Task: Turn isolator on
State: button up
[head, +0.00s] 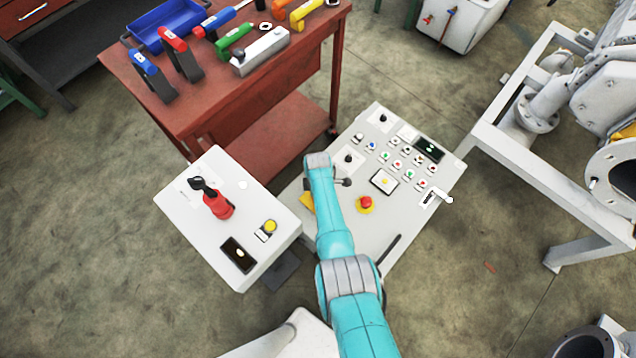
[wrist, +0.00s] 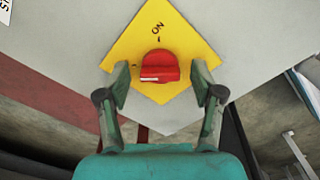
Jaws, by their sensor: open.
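The isolator is a red rotary knob (wrist: 159,67) on a yellow diamond-shaped plate (wrist: 190,42) in the wrist view. The plate reads ON above the knob, with a small mark under the word. The knob's grip lies roughly crosswise, with a pale line along its lower edge. My gripper (wrist: 160,82) is open, with one finger on each side of the knob and a gap to both. In the head view, a yellow corner of the plate (head: 307,202) shows beside my arm; the knob and my fingers are hidden there.
The grey console (head: 407,213) carries several buttons, a red stop button (head: 366,203) and a lever at its right edge. A red workbench (head: 225,100) with tools stands behind.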

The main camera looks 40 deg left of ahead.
jog(key=c, duration=1.1)
jog(key=shift+c, duration=0.2)
jog(key=shift+m, duration=0.3)
jog(key=m, duration=0.3)
jog(key=shift+m, duration=0.4)
jog(key=m, duration=0.4)
jog(key=shift+m, duration=0.3)
jog(key=m, duration=0.8)
jog(key=shift+m, duration=0.3)
